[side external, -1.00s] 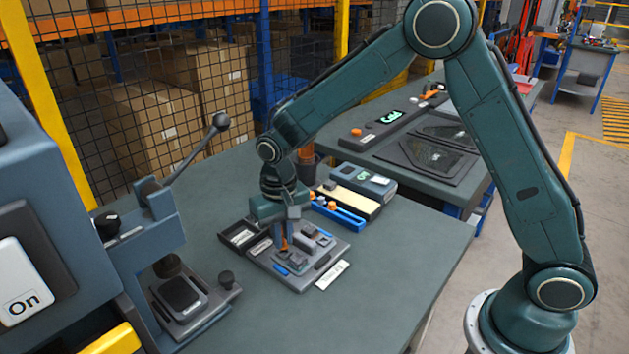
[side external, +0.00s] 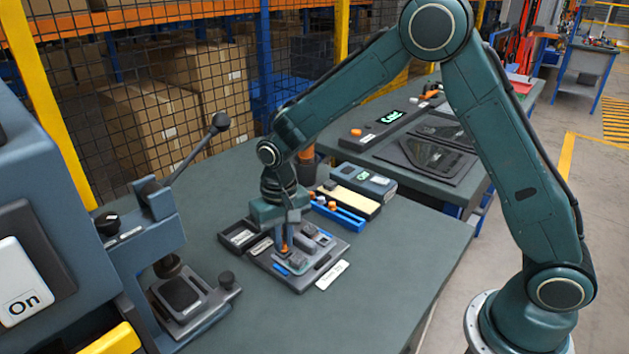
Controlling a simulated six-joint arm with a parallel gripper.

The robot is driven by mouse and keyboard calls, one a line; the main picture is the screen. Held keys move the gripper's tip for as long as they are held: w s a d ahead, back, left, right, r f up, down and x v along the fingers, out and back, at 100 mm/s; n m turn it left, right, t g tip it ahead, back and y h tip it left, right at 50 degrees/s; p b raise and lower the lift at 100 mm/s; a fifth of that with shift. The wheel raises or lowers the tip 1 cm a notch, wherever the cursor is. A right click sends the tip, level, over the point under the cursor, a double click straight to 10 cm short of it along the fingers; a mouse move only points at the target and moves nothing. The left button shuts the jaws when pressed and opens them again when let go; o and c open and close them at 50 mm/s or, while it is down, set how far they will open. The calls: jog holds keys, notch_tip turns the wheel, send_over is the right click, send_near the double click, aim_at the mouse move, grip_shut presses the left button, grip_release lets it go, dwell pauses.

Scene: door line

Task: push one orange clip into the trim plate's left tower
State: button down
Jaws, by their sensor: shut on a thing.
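The trim plate (side external: 318,278) lies on the bench as a flat grey plate with raised dark parts and small blue pieces. My gripper (side external: 285,245) points straight down over its left part. It is shut on an orange clip (side external: 284,249), held upright with its lower end at or just above the raised part below it. The fingers and the clip's small size hide whether the clip has entered the left tower.
A blue tray (side external: 350,221) with orange pieces lies behind the plate, near a box with a pale top (side external: 349,199). A black bin (side external: 240,236) stands left of the plate. A lever press (side external: 155,225) stands at left. The bench's right front is clear.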

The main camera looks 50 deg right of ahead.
jog(key=shift+f, duration=0.55)
dwell(0.6)
jog(key=c, duration=1.4)
grip_release()
jog(key=shift+r, duration=0.1)
notch_tip(320, 180, up, 14)
jog(key=shift+f, duration=0.15)
